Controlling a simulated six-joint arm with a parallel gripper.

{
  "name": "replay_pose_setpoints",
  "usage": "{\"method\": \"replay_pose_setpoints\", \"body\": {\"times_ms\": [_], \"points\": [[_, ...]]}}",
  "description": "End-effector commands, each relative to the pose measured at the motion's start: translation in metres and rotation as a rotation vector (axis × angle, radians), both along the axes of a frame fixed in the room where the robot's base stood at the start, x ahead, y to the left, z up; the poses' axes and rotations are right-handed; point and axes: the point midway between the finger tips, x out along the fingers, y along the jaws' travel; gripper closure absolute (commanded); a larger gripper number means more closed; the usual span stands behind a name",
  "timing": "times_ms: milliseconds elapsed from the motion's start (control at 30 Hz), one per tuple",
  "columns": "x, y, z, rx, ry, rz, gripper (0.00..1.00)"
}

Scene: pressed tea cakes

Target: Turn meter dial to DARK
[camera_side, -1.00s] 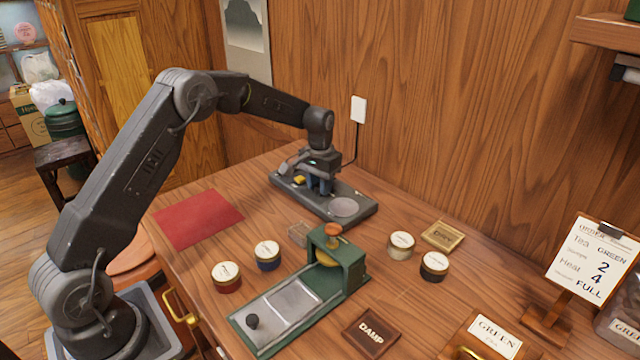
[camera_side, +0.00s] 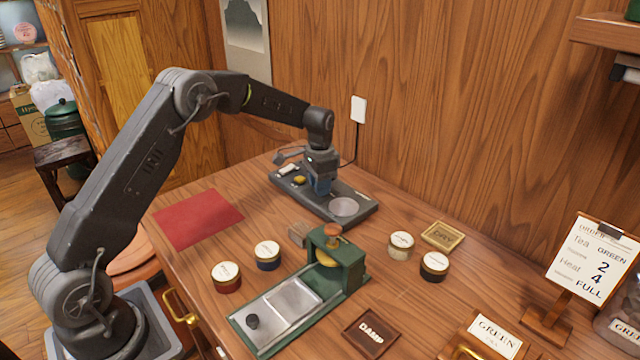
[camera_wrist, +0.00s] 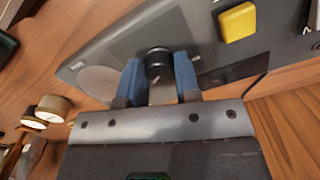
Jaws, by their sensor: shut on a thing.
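The meter (camera_side: 362,205) is a flat grey unit near the back wall, with a round pale plate (camera_side: 344,207) at its right end and a yellow button (camera_side: 299,180) toward its left. My gripper (camera_side: 319,188) points down over its middle. In the wrist view the black dial (camera_wrist: 158,62) stands between the blue fingertips of my gripper (camera_wrist: 159,80), which are shut on it. The yellow button also shows in the wrist view (camera_wrist: 237,22). The dial's markings cannot be read, and the side view hides the dial behind my gripper.
A green press (camera_side: 340,262) stands in front of the meter, with several round tins such as the blue-sided one (camera_side: 267,256) around it. A red cloth (camera_side: 198,218) lies left. A DAMP tray (camera_side: 371,333), DRY tray (camera_side: 442,236) and order card (camera_side: 592,262) are to the right.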

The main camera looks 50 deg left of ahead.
Motion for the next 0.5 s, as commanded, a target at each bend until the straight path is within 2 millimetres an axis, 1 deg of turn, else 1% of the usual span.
{"method": "replay_pose_setpoints", "body": {"times_ms": [300,333,500], "points": [[0.0004,0.0001,0.0011,0.001,-0.003,-0.004,0.93],[0.0005,0.0,0.0011,0.001,-0.003,-0.004,0.69],[0.0004,0.0,0.0008,0.002,-0.002,-0.003,0.53]]}}
